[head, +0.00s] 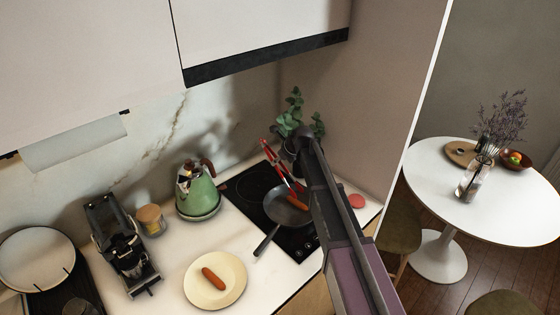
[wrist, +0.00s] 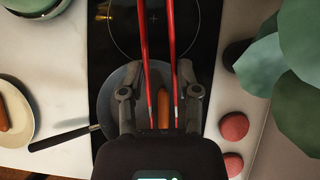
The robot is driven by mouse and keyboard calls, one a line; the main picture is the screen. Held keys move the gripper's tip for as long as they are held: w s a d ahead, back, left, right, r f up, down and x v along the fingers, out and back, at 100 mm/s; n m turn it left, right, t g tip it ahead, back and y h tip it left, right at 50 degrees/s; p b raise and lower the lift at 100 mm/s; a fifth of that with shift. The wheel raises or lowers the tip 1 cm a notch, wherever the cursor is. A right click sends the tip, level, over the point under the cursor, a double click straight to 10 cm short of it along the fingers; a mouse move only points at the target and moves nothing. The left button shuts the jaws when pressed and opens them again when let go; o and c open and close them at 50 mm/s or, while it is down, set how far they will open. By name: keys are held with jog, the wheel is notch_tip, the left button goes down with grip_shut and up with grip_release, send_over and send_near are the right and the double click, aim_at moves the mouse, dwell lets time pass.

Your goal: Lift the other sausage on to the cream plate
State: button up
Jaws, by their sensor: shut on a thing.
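My gripper (wrist: 161,80) is shut on red tongs (wrist: 146,40), with one tong arm along each inner side of its fingers. The tongs also show in the head view (head: 278,163), over the pan. One sausage (wrist: 163,82) appears between the tong arms, in or just above the dark frying pan (wrist: 108,100); I cannot tell whether the tongs touch it. It also shows in the head view (head: 298,202). The cream plate (head: 228,295) lies on the counter left of the pan, with another sausage (head: 213,278) on it.
The pan sits on the black hob (head: 250,190), its handle (head: 265,242) pointing toward the plate. A green kettle (head: 197,190), a lidded jar (head: 151,219) and a coffee machine (head: 122,250) stand along the back. A leafy plant (head: 292,112) stands behind the hob.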

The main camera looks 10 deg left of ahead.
jog(key=shift+f+b, duration=2.15)
jog(key=shift+f, duration=0.25)
